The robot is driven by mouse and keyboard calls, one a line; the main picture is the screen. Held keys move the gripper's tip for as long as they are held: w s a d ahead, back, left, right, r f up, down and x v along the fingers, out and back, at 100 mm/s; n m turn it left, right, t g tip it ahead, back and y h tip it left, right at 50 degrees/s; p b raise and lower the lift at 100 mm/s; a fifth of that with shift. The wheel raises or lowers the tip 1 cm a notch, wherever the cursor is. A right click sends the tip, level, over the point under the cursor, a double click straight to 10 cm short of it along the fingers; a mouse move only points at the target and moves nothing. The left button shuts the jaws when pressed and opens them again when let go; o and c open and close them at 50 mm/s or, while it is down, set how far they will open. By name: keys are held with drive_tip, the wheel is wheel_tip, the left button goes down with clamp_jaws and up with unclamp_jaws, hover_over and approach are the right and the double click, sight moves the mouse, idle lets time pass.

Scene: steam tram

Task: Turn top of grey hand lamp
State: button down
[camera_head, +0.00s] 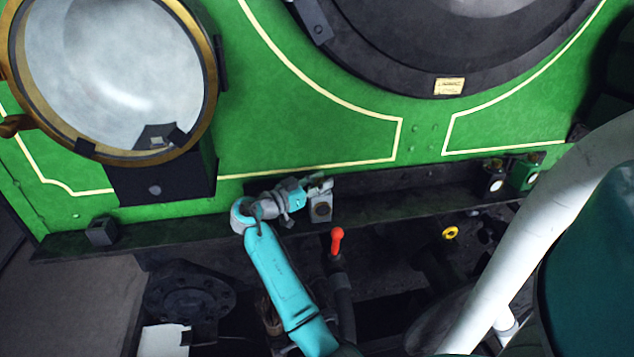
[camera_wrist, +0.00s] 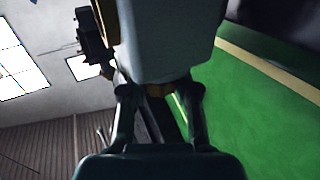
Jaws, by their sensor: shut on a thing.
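The grey hand lamp (camera_head: 321,208) stands upright on the dark ledge at the foot of the green front, with a dark round lens facing out. My gripper (camera_head: 314,186) reaches in from the left at the height of the lamp's top and is shut on that top. In the wrist view my gripper (camera_wrist: 158,92) has a finger on each side of the lamp, whose pale grey body (camera_wrist: 170,40) fills the upper middle. The exact contact of the fingers is dark and partly hidden.
A black lamp (camera_head: 495,181) and a green lamp (camera_head: 525,172) stand farther right on the ledge (camera_head: 400,210). A red-topped lever (camera_head: 338,242) rises just below the grey lamp. A large brass-rimmed headlight (camera_head: 100,70) is at upper left. A white pipe (camera_head: 545,220) crosses at right.

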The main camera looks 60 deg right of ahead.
drive_tip(key=shift+g, duration=0.3)
drive_tip(key=c, duration=0.8)
unclamp_jaws()
drive_tip(key=v, duration=1.2)
drive_tip(key=shift+w+r, duration=0.1)
drive_tip(key=shift+r, duration=0.05)
